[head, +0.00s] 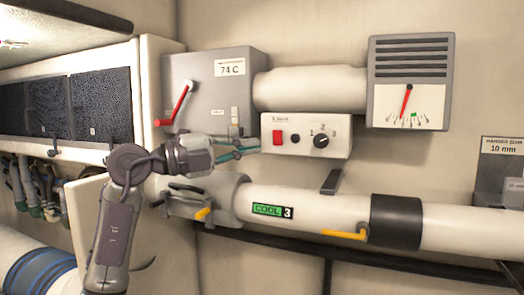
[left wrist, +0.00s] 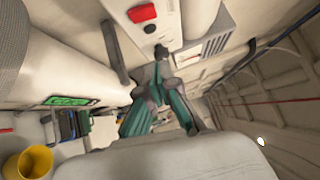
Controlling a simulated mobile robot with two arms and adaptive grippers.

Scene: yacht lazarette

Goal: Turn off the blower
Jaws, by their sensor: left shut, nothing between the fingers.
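The white control box (head: 305,135) is on the wall, with a red switch (head: 278,138) on its left and a black knob (head: 321,141) on its right, beside the numbers 1, 2 and 3. The knob's exact setting is too small to tell. My left gripper (head: 257,148), with teal fingers, is shut and empty at the box's lower left edge, left of the red switch. In the left wrist view, the shut fingertips (left wrist: 159,54) are below the red switch (left wrist: 142,13) and a black knob (left wrist: 149,28). Contact cannot be told. My right gripper is out of view.
A grey box (head: 212,90) marked 74 C with a red lever (head: 177,103) is above my arm. A gauge (head: 409,85) is at upper right. A white pipe (head: 330,215) with a green COOL 3 label and yellow handles runs below. Wall right of the control box is clear.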

